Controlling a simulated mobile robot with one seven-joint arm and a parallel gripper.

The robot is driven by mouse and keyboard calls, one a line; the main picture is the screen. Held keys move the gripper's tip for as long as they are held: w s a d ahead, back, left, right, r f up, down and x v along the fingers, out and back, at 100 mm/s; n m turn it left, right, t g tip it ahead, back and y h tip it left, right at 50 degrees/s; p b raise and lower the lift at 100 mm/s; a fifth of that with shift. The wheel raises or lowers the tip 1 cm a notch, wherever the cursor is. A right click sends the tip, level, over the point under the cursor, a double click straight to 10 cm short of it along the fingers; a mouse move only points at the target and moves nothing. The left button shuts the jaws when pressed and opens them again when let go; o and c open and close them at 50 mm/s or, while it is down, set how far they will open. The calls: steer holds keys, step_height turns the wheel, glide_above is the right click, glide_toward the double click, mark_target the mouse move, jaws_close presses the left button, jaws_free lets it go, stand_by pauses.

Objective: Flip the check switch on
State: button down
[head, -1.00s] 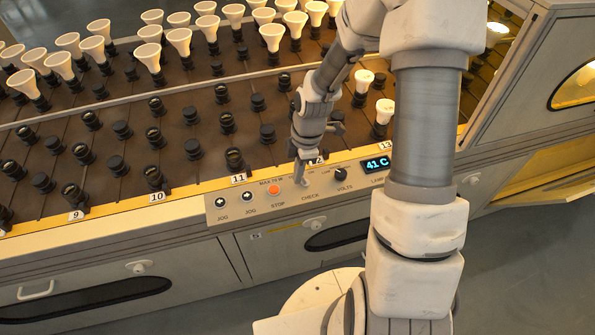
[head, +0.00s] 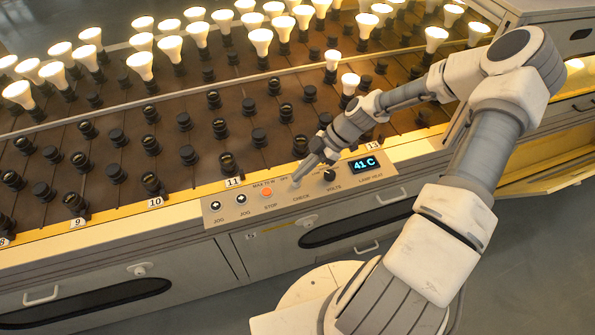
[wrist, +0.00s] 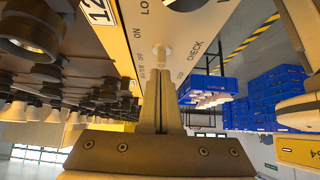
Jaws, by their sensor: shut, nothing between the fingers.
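The check switch shows in the wrist view as a small pale lever (wrist: 161,50), between the ON and OFF marks and the CHECK label. In the head view my gripper hides most of it on the control panel (head: 222,219). My gripper (head: 296,181) is shut and empty, its tips down at the panel above the CHECK label. In the wrist view my closed fingers (wrist: 158,68) end right at the lever; I cannot tell whether they touch it. The bulbs (head: 261,40) in the rack are glowing.
The panel also holds two jog buttons (head: 241,199), a red-orange stop button (head: 267,192), a black volts knob (head: 330,175) and a display (head: 364,165) reading 41 C. Dark sockets (head: 228,162) stand close behind it. Blue crates (wrist: 270,97) appear beyond.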

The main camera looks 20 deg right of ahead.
steer(key=shift+r, duration=0.15)
steer(key=shift+r+p, duration=0.55)
steer(key=shift+r, duration=0.15)
